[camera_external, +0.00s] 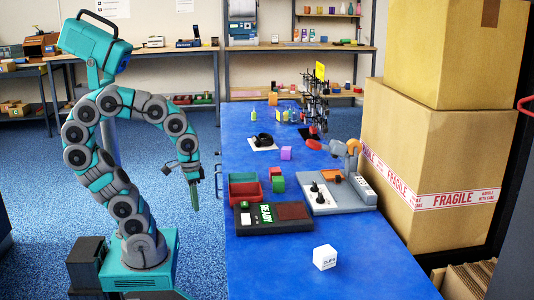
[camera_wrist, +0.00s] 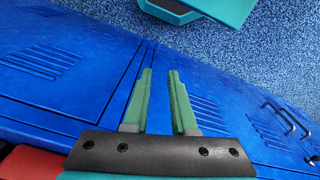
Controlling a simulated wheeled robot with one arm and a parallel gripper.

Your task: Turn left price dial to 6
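A grey device (camera_external: 352,203) with a white panel stands on the blue table in the external view. Small dark knobs (camera_external: 315,187) sit on its panel; they look like the price dials, but their numbers and pointer settings are too small to read. My gripper (camera_external: 194,203) hangs pointing down beside the table's left edge, well left of the device and touching nothing. In the wrist view its two green fingers (camera_wrist: 160,75) are apart with nothing between them. The device and its knobs do not show in the wrist view.
A dark box with a green READY display (camera_external: 265,214) lies in front of the device. Large cartons (camera_external: 430,160) stand at the right.

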